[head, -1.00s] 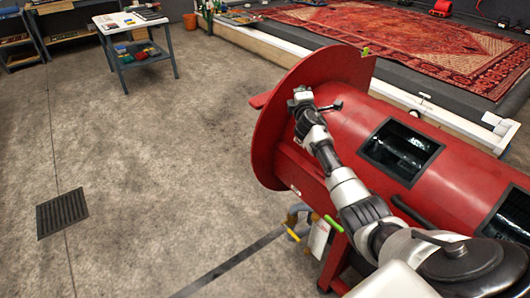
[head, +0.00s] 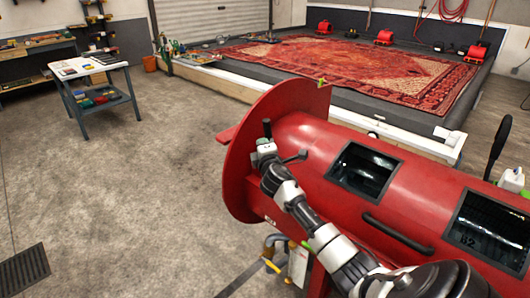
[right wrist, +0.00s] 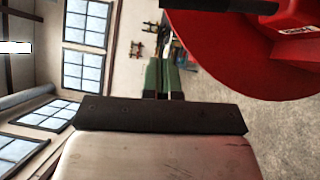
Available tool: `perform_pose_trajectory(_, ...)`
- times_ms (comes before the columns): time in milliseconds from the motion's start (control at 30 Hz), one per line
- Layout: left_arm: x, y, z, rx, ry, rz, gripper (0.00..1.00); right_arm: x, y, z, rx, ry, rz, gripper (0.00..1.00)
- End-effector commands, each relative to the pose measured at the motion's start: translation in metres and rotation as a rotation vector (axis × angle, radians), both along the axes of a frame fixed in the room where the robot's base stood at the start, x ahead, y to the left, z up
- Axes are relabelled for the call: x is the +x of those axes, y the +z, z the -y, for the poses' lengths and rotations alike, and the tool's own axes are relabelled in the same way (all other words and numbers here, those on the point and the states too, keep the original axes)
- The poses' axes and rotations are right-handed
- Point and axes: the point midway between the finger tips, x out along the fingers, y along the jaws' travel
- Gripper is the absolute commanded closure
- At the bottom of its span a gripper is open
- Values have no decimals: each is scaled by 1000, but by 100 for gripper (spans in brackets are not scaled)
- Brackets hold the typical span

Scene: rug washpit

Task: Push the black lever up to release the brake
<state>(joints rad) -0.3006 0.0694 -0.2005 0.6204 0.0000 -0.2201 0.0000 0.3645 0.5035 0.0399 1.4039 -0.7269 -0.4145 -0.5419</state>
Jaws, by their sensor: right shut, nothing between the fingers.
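My right gripper (head: 264,149) is at the left end of the red drum, beside the big red end disc (head: 243,160). In the right wrist view its two greenish fingers (right wrist: 163,78) are together, with nothing held. A dark bar, seemingly the same lever (right wrist: 225,5), shows at the top edge of the right wrist view, apart from the fingers. The lever's lower end is hidden behind my gripper in the head view. My left gripper is out of view.
A small black-handled arm (head: 297,157) sticks out on the drum (head: 318,150) right of my gripper. A long black handle (head: 497,147) rises behind the drum at right. A patterned rug (head: 350,65) lies behind. The floor (head: 140,190) at left is mostly clear.

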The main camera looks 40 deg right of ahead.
Motion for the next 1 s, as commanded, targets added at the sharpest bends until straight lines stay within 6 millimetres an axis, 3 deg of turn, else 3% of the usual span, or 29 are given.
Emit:
perform_pose_trajectory(300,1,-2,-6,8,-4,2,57,-28,-4,-15,1,0,0,100)
perform_pose_trajectory(1000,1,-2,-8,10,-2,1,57,-30,-9,-17,10,2,-8,100)
